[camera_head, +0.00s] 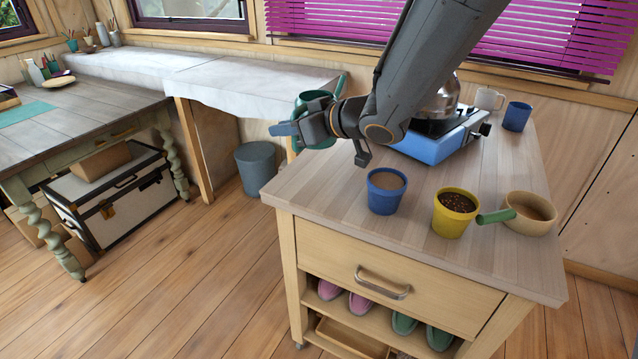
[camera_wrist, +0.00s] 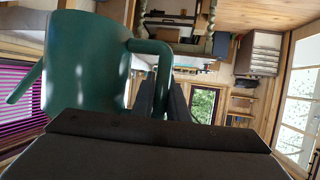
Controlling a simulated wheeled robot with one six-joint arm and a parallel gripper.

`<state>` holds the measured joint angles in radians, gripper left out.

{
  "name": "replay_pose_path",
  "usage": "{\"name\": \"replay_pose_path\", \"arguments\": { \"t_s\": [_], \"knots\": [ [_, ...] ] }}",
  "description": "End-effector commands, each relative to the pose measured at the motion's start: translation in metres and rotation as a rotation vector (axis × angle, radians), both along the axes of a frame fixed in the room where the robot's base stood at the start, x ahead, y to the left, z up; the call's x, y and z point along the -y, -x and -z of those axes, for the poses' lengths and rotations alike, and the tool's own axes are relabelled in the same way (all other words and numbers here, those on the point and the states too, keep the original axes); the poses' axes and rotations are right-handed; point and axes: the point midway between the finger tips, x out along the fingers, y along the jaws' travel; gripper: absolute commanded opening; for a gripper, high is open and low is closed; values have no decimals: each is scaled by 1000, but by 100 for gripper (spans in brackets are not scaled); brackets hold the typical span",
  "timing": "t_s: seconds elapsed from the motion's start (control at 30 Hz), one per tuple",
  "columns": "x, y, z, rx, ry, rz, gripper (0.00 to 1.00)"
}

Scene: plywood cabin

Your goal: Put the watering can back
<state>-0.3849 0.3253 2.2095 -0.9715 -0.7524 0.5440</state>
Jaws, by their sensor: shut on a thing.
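The dark green watering can (camera_head: 314,108) is held in the air at the left end of the wooden cart top, partly hidden behind my gripper. Its thin spout points up and to the right in the head view. My gripper (camera_head: 290,130) is shut on the can's handle. In the wrist view the can (camera_wrist: 88,62) fills the upper left, and its handle runs down between the dark fingers (camera_wrist: 160,98). The fingertips are partly hidden behind the wrist body. Whether the can touches anything behind it cannot be told.
The cart top (camera_head: 320,190) holds a blue pot (camera_head: 386,192), a yellow pot of soil (camera_head: 455,214), a tan pan (camera_head: 530,212), a blue stove (camera_head: 440,145) with a kettle, and two mugs. A white-covered counter (camera_head: 250,82) and grey bin (camera_head: 256,166) stand left.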

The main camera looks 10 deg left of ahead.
Motion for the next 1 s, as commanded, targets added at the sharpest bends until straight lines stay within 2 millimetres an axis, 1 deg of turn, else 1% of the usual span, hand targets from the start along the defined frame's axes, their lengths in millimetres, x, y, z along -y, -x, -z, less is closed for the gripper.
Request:
{"name": "replay_pose_path", "arguments": {
  "t_s": [0.17,0.4,0.5,0.67,0.9,1.0],
  "knots": [
    [-1,-2,13,1,-2,-2,0],
    [-1,-2,51,-1,-1,-1,0],
    [-1,-2,61,1,-1,-1,0],
    [-1,-2,70,1,-1,-1,0],
    [0,-3,99,1,-1,-1,0],
    [0,-3,105,2,-1,1,0]
  ]
}}
